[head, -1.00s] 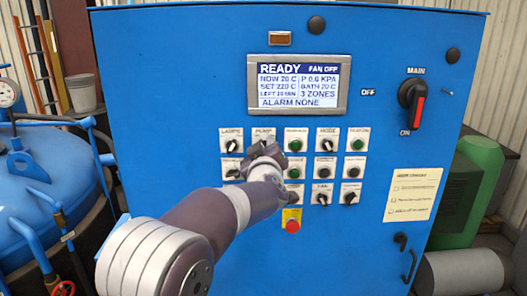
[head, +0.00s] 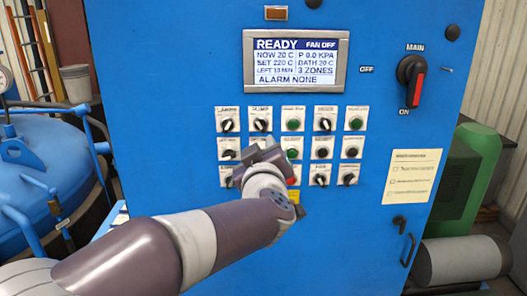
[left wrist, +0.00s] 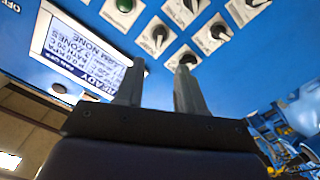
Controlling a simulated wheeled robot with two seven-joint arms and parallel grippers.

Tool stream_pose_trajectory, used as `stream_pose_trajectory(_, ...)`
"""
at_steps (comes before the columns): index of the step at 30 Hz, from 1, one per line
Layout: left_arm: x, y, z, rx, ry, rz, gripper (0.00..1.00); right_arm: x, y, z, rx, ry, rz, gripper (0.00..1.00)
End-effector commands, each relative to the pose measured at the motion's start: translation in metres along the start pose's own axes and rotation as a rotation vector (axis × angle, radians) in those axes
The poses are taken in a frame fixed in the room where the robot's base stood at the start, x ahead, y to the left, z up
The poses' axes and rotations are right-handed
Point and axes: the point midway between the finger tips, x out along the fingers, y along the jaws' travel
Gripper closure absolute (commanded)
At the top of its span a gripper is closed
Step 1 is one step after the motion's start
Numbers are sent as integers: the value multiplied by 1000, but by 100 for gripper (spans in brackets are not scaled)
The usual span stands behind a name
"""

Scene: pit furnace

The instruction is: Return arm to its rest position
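My left arm (head: 210,240) comes in from the lower left in the head view and reaches toward the blue control cabinet. My left gripper (head: 262,152) is in front of the rows of knobs and buttons and hides some of them. In the left wrist view, the two fingers of the left gripper (left wrist: 158,68) stand apart with nothing between them. The knobs lie beyond the fingertips, and I see no contact. My right gripper is not in view.
The cabinet (head: 150,90) carries a display (head: 295,68) reading READY, a main switch (head: 412,80) and a paper note (head: 412,178). A blue vessel (head: 40,170) stands at left. A green machine (head: 470,180) and a grey cylinder (head: 460,260) stand at right.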

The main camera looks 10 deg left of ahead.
Motion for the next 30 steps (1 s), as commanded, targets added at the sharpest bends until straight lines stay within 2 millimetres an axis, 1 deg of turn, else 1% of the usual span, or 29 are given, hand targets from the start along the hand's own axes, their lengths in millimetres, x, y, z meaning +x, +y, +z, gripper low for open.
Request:
stream_pose_trajectory(2, 0, 5, 8, -23, -38, 23, 62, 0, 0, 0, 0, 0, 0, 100)
stream_pose_trajectory(4, -5, 14, 38, 6, -154, 96, 62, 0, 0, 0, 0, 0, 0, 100)
stream_pose_trajectory(5, -11, 16, 58, 37, -230, 133, 62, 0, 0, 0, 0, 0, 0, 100)
stream_pose_trajectory(6, -22, 13, 90, 94, -352, 175, 62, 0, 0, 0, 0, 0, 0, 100)
stream_pose_trajectory(7, -33, 4, 116, 146, -455, 193, 62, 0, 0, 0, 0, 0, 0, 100)
stream_pose_trajectory(8, -45, -9, 141, 201, -559, 200, 62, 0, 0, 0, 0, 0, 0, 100)
stream_pose_trajectory(9, -63, -33, 171, 275, -699, 193, 62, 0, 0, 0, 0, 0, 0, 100)
stream_pose_trajectory(11, -93, -74, 207, 377, -895, 157, 62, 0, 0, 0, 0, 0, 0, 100)
stream_pose_trajectory(12, -114, -103, 223, 438, -1013, 121, 62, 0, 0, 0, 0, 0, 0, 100)
stream_pose_trajectory(13, -130, -124, 232, 482, -1093, 92, 62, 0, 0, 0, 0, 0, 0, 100)
stream_pose_trajectory(14, -145, -144, 239, 521, -1167, 62, 62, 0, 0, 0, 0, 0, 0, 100)
stream_pose_trajectory(15, -163, -169, 244, 568, -1256, 20, 62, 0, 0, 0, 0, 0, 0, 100)
stream_pose_trajectory(18, -200, -218, 248, 657, -1417, -64, 62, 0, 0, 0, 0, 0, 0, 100)
stream_pose_trajectory(21, -217, -247, 246, 689, -1485, -117, 62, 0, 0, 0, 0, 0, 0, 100)
stream_pose_trajectory(23, -216, -254, 244, 664, -1489, -146, 62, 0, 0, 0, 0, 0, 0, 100)
stream_pose_trajectory(30, -215, -255, 244, 662, -1488, -149, 62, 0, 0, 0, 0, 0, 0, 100)
